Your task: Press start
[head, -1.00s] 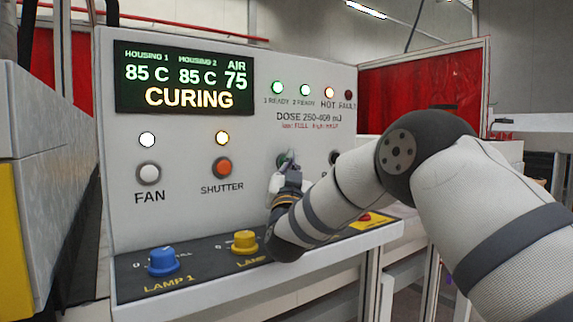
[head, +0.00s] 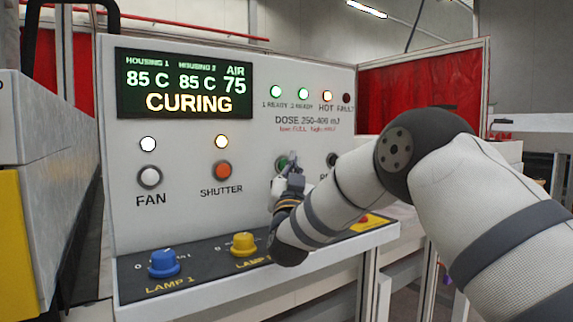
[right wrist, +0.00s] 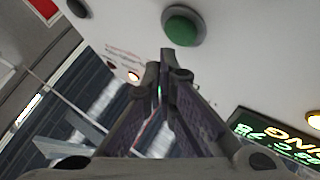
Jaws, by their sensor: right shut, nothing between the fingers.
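The green button (head: 281,163) is on the white panel, below the dose text and partly hidden behind my right gripper (head: 293,160). Its label is covered by the gripper. In the right wrist view the green button (right wrist: 183,26) sits just beyond and slightly right of the shut fingertips (right wrist: 166,62). A gap seems to show between fingertips and button. My right gripper is shut and empty. The display (head: 184,84) reads CURING, with both housings at 85 C and air at 75. My left gripper is not in view.
The orange shutter button (head: 223,170) and white fan button (head: 149,177) are to the left, each under a lit lamp. A dark button (head: 333,160) is to the right. Blue (head: 163,263) and yellow (head: 244,244) knobs and a red button (head: 366,219) are on the ledge below.

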